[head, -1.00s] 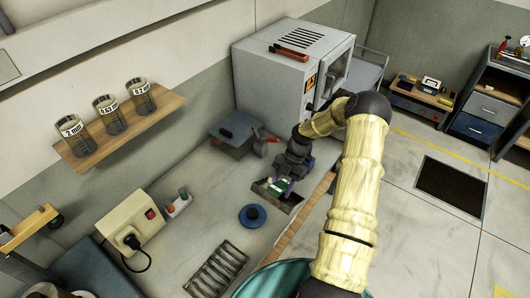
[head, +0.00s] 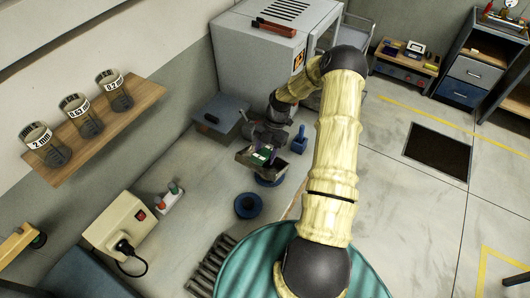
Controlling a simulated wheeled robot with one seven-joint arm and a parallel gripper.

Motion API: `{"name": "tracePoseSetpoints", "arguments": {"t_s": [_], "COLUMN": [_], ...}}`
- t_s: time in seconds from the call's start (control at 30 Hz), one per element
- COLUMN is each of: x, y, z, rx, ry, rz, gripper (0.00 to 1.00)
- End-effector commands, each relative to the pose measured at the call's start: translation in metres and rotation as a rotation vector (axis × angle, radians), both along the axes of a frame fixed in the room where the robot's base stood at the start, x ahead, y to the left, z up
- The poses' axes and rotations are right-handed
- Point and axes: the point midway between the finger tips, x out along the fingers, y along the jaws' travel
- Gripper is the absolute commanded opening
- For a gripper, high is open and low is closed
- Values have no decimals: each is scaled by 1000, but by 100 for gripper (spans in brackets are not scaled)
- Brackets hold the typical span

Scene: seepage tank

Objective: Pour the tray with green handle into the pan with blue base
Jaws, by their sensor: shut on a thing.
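My gripper (head: 264,137) is shut on the tray with green handle (head: 245,158), a grey metal tray with a green patch at its middle. The tray is held above the grey bench and looks slightly tilted; its contents cannot be made out. A round blue thing (head: 270,182) shows partly beneath the tray, mostly covered by it. A second round blue piece with a dark centre (head: 248,206) stands on the bench in front. I cannot tell for sure which is the pan with blue base.
A grey oven-like cabinet (head: 255,62) stands behind. A small blue block (head: 299,140) is right of my gripper. A dark flat-topped box (head: 216,113), a grate (head: 212,265) and a cream socket box (head: 118,222) are around the bench. Jars (head: 77,113) stand on a wall shelf.

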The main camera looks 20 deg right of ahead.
Motion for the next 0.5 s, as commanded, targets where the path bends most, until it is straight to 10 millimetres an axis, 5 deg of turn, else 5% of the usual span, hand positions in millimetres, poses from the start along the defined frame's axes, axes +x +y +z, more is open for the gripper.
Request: {"name": "tracePoseSetpoints", "arguments": {"t_s": [0.5], "x": [-5], "y": [10], "z": [8], "rx": [-250], "ry": [-155], "rz": [6], "gripper": [14]}}
